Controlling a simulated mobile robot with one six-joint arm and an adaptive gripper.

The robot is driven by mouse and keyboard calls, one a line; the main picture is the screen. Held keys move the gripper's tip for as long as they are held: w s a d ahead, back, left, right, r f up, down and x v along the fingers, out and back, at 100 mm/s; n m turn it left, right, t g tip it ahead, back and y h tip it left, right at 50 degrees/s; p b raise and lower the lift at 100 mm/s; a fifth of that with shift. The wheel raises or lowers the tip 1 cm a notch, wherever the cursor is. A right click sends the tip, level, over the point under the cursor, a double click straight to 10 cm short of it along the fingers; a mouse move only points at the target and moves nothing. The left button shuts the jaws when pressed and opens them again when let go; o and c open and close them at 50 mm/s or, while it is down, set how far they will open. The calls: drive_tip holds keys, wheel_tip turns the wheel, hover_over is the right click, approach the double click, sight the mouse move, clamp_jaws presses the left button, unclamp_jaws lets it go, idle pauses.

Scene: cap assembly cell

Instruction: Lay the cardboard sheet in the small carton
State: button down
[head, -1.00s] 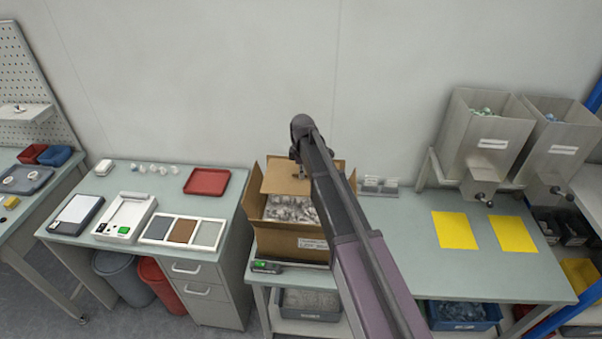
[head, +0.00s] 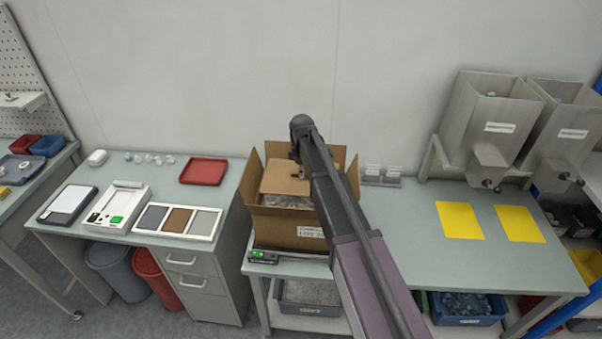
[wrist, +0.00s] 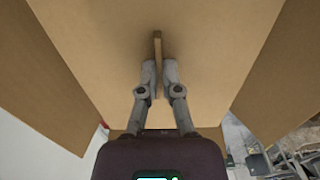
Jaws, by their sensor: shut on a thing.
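The small carton (head: 272,226) stands open on the bench with its flaps spread outward. Clear wrapped contents (head: 287,201) show in a strip at its front. The brown cardboard sheet (head: 282,181) is at the carton's mouth and covers the view of most of the contents. My gripper (wrist: 159,70) is shut on the upright tab (wrist: 157,46) of the sheet (wrist: 110,45), seen from above in the wrist view. Carton flaps (wrist: 40,85) flank the sheet there. My arm hides the carton's right side in the head view, so I cannot tell whether the sheet touches the contents.
A small device with a green display (head: 262,255) sits before the carton. A red tray (head: 204,171) and a three-panel board (head: 178,221) lie on the left bench. Yellow mats (head: 460,220) and metal hoppers (head: 488,125) are on the right. A small rack (head: 380,175) stands behind my arm.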

drive_tip(key=shift+f+b, duration=3.45)
drive_tip(key=shift+f, duration=0.25)
drive_tip(key=c, duration=0.7)
unclamp_jaws()
drive_tip(key=shift+r, duration=0.1)
